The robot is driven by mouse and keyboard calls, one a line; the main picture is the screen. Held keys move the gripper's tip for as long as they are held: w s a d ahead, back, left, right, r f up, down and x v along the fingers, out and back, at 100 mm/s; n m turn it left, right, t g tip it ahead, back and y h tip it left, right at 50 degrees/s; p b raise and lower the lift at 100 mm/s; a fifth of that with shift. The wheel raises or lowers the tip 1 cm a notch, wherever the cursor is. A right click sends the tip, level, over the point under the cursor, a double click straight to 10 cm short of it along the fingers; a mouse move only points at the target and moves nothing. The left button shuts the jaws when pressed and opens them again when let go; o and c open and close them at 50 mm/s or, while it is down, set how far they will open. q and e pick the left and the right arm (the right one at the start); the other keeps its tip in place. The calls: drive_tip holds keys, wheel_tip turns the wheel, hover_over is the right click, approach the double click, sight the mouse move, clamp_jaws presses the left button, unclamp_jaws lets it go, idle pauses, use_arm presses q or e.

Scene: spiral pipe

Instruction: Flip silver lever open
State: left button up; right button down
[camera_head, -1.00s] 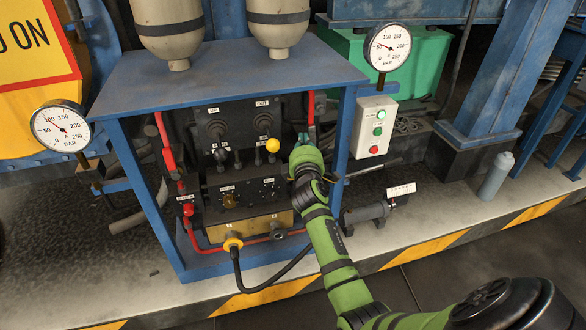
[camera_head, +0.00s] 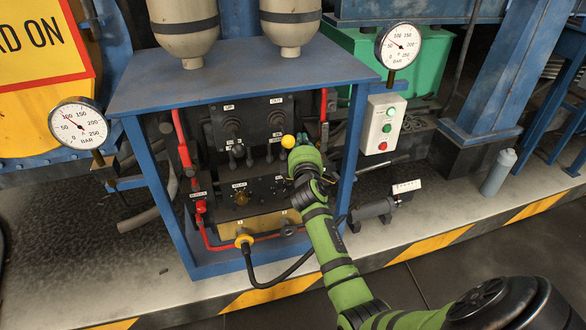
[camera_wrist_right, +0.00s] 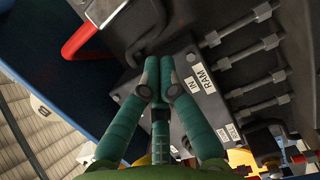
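The silver levers are small metal rods on the dark control panel (camera_head: 205,140), below the labels, in the head view. Several metal rods with hex ends (camera_wrist_right: 245,58) show in the right wrist view. I cannot tell which one is the task's lever. My right gripper (camera_head: 303,138) is at the panel's right side, just right of a yellow ball knob (camera_head: 288,141), and hides what lies behind it. In the right wrist view its teal fingers (camera_wrist_right: 159,66) are drawn together beside the IN and RAM labels. Nothing is clearly held between them. My left gripper is out of view.
The panel sits inside a blue frame (camera_head: 357,150) with a blue top (camera_head: 235,80). A red pipe (camera_wrist_right: 90,30) runs close to the fingers. A button box (camera_head: 384,124) and a gauge (camera_head: 398,46) stand to the right. A black hose (camera_head: 262,280) hangs in front.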

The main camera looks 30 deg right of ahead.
use_arm(q)
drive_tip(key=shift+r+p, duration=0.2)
drive_tip(key=shift+p, duration=0.1)
use_arm(e)
drive_tip(key=v, duration=0.9)
drive_tip(key=shift+s+f, duration=0.2)
drive_tip(key=shift+s, duration=0.2)
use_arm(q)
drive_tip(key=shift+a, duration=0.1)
